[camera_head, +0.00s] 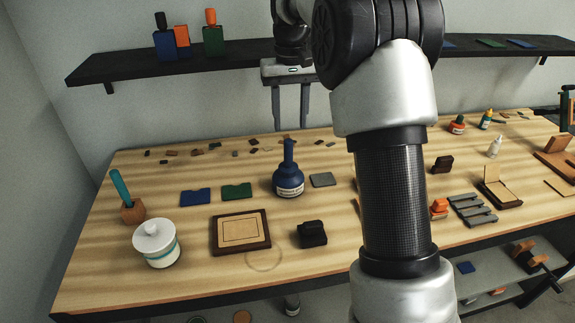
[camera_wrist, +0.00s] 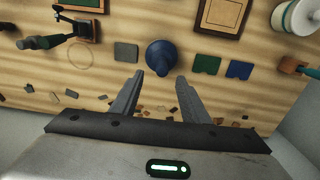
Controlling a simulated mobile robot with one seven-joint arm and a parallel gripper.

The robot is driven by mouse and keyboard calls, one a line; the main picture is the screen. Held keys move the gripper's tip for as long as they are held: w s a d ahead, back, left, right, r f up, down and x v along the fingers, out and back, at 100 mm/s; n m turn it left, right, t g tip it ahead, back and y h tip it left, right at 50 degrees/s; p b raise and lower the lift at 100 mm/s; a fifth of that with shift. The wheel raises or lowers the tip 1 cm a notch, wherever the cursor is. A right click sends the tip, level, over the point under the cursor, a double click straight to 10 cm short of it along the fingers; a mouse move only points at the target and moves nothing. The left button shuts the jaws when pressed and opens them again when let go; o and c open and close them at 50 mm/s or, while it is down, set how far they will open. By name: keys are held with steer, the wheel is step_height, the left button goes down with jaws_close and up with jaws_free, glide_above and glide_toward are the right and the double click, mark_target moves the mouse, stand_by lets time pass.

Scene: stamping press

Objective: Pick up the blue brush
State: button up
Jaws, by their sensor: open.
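The blue brush (camera_head: 289,183) appears to be the dark blue, bottle-shaped piece with a tall narrow handle and a pale label, standing upright at the middle of the table. In the wrist view it shows as a round blue shape (camera_wrist: 161,57) just beyond the fingertips. My gripper (camera_head: 291,127) is open and empty, its fingers pointing down near the top of the handle. In the wrist view the gripper (camera_wrist: 160,78) has its fingers spread, with the blue piece centred ahead of the gap. I cannot tell whether the fingers overlap the handle.
Blue (camera_head: 195,196) and green (camera_head: 237,191) flat pieces lie left, a grey one (camera_head: 323,180) right. A framed wooden plate (camera_head: 241,247), black block (camera_head: 312,234), white lidded pot (camera_head: 157,254) and teal-handled tool (camera_head: 120,184) stand nearby. A shelf (camera_head: 130,67) runs behind.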

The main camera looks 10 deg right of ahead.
mark_target(289, 154)
steer(key=f+b, duration=0.1)
steer(key=f, duration=1)
steer(key=shift+a+f, duration=0.1)
steer(key=shift+a, duration=0.1)
jaws_close()
